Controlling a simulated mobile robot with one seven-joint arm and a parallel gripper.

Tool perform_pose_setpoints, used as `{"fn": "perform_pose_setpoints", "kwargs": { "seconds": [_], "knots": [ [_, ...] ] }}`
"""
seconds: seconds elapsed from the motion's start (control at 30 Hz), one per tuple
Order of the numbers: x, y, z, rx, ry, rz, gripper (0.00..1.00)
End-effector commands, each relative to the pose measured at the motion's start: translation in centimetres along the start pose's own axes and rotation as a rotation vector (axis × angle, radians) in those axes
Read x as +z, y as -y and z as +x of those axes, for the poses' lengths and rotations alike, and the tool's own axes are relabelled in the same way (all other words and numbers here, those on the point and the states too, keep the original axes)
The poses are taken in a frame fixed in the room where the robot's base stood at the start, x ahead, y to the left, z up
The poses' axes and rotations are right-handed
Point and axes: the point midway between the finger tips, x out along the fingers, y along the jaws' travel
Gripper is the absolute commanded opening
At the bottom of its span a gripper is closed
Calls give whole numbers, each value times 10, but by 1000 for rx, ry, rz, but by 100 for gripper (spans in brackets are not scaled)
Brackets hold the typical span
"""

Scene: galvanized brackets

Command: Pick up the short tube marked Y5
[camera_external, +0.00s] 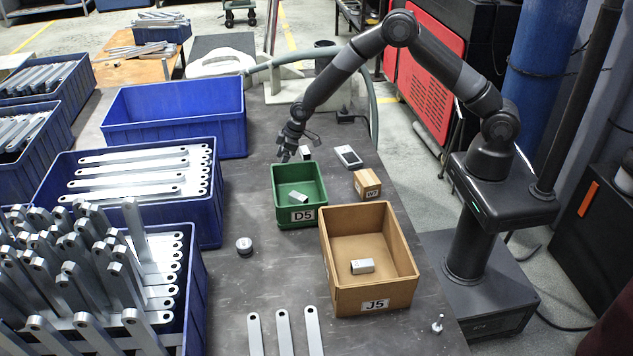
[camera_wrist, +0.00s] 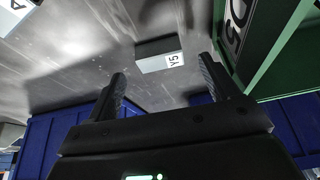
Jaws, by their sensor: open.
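The short tube marked Y5 (camera_wrist: 151,63) lies on the grey table in the wrist view, a pale metal piece with a white label. It lies ahead of and between the fingertips, apart from them. My gripper (camera_wrist: 163,70) is open and empty. In the external view my gripper (camera_external: 287,153) hangs low behind the green bin (camera_external: 315,213). A small pale piece (camera_external: 305,152) shows just right of it; its marking cannot be read there.
The green bin, labelled D5, holds a short tube (camera_external: 297,197); its wall (camera_wrist: 262,62) is close on the right in the wrist view. A tan bin J5 (camera_external: 345,300), a cardboard box (camera_external: 367,184), a flat pale device (camera_external: 348,156) and a blue crate (camera_external: 175,140) stand nearby.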

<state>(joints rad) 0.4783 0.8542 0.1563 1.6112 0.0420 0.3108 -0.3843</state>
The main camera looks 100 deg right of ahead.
Motion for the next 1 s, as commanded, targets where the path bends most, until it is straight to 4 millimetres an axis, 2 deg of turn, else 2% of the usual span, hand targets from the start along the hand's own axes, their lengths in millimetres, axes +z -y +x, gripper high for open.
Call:
{"fn": "perform_pose_setpoints", "kwargs": {
  "seconds": [0.1,0.23,0.57,1.0],
  "knots": [
    [-4,0,18,-1,1,0,80],
    [-4,0,31,-1,1,0,80],
    [-4,0,37,0,1,0,80],
    [-4,0,37,0,1,0,45]
  ]
}}
